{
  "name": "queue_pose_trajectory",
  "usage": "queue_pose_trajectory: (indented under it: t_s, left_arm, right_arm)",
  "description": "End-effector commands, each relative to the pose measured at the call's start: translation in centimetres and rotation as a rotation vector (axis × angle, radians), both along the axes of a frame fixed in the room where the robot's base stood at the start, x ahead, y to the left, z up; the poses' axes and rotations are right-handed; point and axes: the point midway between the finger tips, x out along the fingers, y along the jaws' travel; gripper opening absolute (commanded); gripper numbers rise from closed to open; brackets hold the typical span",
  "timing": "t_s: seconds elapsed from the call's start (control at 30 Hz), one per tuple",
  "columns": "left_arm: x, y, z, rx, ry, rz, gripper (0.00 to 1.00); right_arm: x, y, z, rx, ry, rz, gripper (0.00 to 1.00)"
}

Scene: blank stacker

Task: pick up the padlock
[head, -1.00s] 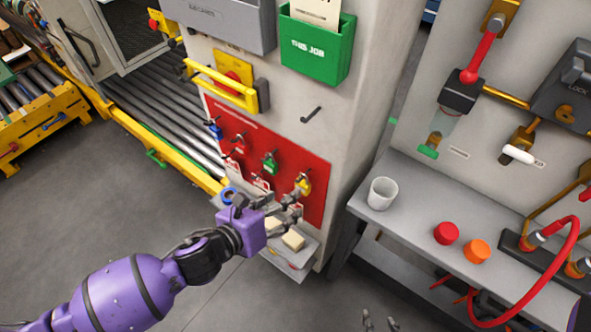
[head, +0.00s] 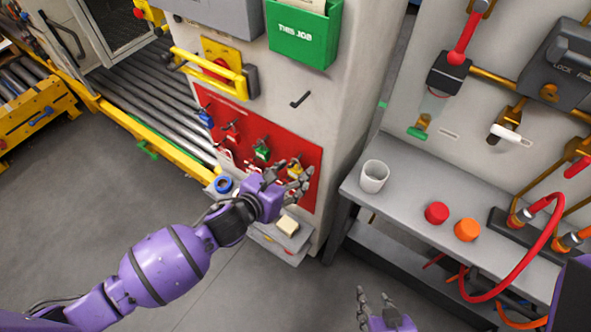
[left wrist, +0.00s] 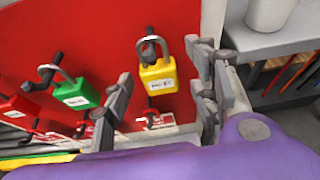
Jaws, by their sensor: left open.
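A yellow padlock (left wrist: 158,76) with a grey shackle hangs on a dark hook on the red board (left wrist: 110,35). In the head view the yellow padlock (head: 294,171) is partly hidden by my left gripper (head: 297,182). In the left wrist view my left gripper (left wrist: 164,95) is open, one finger at each side of the padlock, with visible gaps. A green padlock (left wrist: 74,92) hangs to its left. The green one (head: 262,153), a red one (head: 231,138) and a blue one (head: 205,119) also show in the head view. My right gripper (head: 376,294) is open and empty, low in the picture.
A small shelf (head: 268,243) with a beige block (head: 287,226) and a blue ring (head: 223,184) sits below the board. A grey bench (head: 405,190) to the right bears a white cup (head: 374,176), a red knob (head: 437,212) and an orange knob (head: 467,229).

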Motion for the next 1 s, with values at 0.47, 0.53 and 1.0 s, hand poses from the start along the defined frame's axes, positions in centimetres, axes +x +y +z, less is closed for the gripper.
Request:
queue_pose_trajectory:
  t_s: [0.47,0.53,1.0]
  left_arm:
    - [0.0,0.0,0.0,-0.001,0.001,0.0,0.14]
    - [0.0,0.0,0.0,-0.001,0.001,0.0,0.05]
    - [0.1,0.0,1.6,0.0,-0.004,-0.002,0.02]
  right_arm:
    - [0.0,-0.1,0.0,-0.001,0.001,-0.001,0.4]
    - [0.0,-0.1,0.0,-0.001,0.001,-0.001,0.4]
    - [0.0,-0.1,0.1,-0.001,-0.002,-0.001,0.4]
